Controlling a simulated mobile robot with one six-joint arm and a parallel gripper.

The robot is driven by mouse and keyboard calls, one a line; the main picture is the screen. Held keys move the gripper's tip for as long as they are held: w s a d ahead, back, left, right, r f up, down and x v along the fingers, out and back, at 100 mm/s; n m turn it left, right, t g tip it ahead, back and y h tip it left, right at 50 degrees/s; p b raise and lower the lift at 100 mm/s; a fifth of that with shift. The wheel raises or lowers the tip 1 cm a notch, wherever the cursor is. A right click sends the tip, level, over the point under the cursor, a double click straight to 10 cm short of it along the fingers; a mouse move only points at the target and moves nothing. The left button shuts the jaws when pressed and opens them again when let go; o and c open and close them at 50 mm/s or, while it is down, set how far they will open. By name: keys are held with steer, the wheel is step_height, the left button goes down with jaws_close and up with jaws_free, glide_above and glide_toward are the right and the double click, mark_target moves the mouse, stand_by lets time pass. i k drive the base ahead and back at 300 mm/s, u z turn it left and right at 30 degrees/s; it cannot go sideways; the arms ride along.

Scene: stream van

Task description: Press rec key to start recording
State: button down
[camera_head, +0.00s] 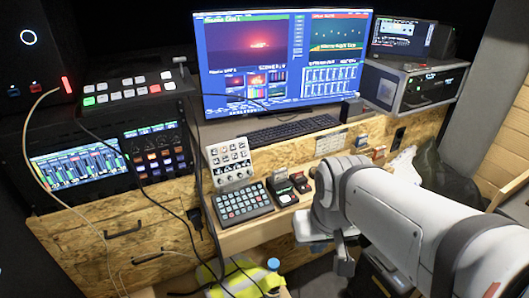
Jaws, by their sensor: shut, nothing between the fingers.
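No key can be read as the rec key at this size. A switcher panel (130,90) at the upper left has white keys, a green key and a red key. My gripper (344,268) points down at the shelf's front right, below my white arm. It is shut and empty, to the right of and apart from the small boxes. My arm hides part of the shelf.
A grey keypad (243,202) and a light button panel (230,160) stand left of the small boxes. A large monitor (283,62) and black keyboard (293,129) are behind. Cables hang at the left. A blue-capped bottle (273,265) is below the shelf.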

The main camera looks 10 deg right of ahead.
mark_target(126, 82)
steer(key=z, duration=1.45)
steer(key=k, duration=1.2)
steer(key=u, duration=2.1)
steer(key=i, duration=1)
steer(key=z, duration=0.05)
